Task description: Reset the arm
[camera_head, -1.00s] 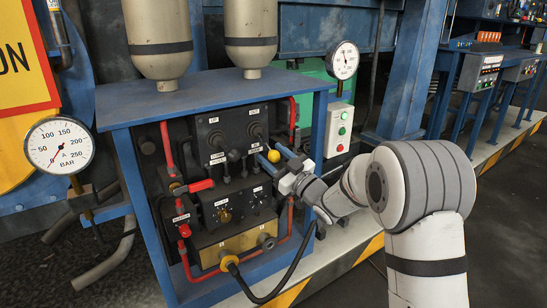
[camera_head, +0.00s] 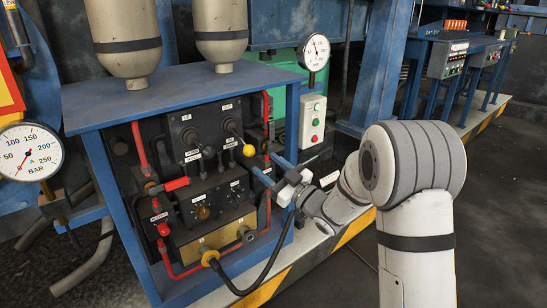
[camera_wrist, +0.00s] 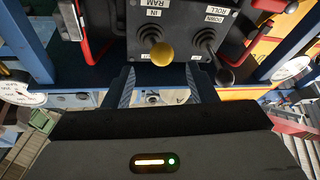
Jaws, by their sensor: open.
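My gripper (camera_head: 264,163) is open and empty, with its two blue fingers pointing at the control panel (camera_head: 214,183). In the wrist view my gripper (camera_wrist: 160,90) has a finger on each side with a clear gap between. The yellow-knobbed lever (camera_head: 249,150) is just left of and above the fingertips in the head view. In the wrist view the yellow knob (camera_wrist: 162,53) is beyond the fingertips, apart from them. A black-knobbed lever (camera_wrist: 225,76) is to its right.
A blue frame (camera_head: 285,88) surrounds the panel, with red pipes (camera_head: 138,143) inside. A black hose (camera_head: 262,268) hangs below the gripper. A pressure gauge (camera_head: 315,50) and a button box (camera_head: 312,121) stand behind. The floor at right (camera_head: 490,200) is clear.

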